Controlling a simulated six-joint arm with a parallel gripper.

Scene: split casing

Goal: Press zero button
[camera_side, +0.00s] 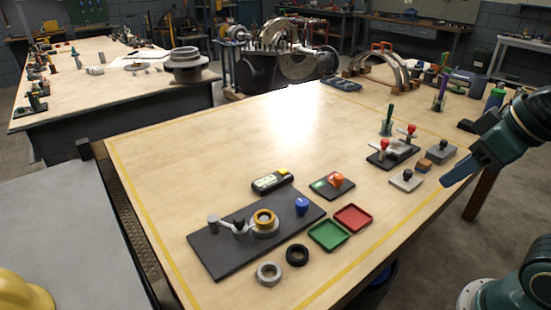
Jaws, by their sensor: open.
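A small dark handheld-like box (268,184) with a pale display lies on the table behind the dark fixture plate, and a yellow patch (284,172) shows at its right end. I cannot read any label, so I cannot tell which part is the zero button. A small dark box (323,193) to its right carries a green area (318,185) and an orange-red knob (337,180). My gripper (447,183) is at the right, over the table's right edge, well apart from both boxes. It is open, and nothing shows in it.
The dark plate (215,258) carries a brass-coloured ring, a lever and a blue knob (302,206). Green (329,235) and red (353,218) trays and two loose rings lie in front. Red-handled clamps (385,146) and small blocks stand near my gripper.

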